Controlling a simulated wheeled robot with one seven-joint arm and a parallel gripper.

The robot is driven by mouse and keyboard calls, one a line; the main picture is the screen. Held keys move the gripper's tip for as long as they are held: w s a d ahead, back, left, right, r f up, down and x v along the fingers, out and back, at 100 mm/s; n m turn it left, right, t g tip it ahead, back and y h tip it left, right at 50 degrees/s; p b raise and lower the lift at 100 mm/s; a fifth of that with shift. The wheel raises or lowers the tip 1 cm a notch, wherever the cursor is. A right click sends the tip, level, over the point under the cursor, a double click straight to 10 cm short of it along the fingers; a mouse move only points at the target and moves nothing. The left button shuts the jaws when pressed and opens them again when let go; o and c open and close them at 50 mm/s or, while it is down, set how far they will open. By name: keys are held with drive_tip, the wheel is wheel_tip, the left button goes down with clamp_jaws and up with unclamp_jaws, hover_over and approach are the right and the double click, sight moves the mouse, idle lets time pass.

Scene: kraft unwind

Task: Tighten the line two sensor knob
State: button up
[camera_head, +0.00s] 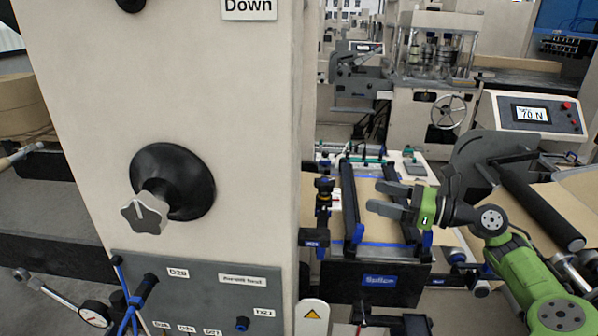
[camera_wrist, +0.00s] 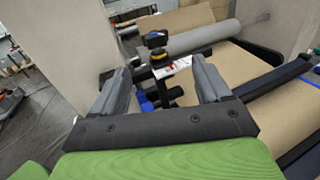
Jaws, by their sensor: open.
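My gripper (camera_head: 370,198) is open and empty, pointing left over the brown web in the head view. A dark knob with a blue tint (camera_wrist: 157,39) sits on a black post with a yellow ring in the wrist view. It lies beyond and between the two open fingertips (camera_wrist: 159,72), apart from them. A white label with red marks is beside its post. In the head view, a small black and blue post assembly (camera_head: 324,188) stands left of the fingertips, beside the machine column. I cannot read which line the knob belongs to, nor tell whether it is loose.
A large cream column (camera_head: 225,90) fills the left, with a grey star knob (camera_head: 144,212). A dark rail (camera_head: 352,200) with blue ends lies between post and gripper. A black roller (camera_head: 540,208) is at right.

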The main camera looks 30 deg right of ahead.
sight(334, 185)
drive_tip(key=b+x, duration=0.1)
drive_tip(key=x, duration=0.3)
drive_tip(key=b+x, duration=0.1)
drive_tip(key=x, duration=0.4)
drive_tip(key=b+x, duration=0.1)
drive_tip(key=x, duration=0.3)
drive_tip(key=shift+w+a+r, duration=0.1)
drive_tip(key=shift+a+r, duration=0.25)
drive_tip(key=shift+a, duration=0.2)
drive_tip(key=shift+c, duration=0.2)
drive_tip(key=c, duration=0.9)
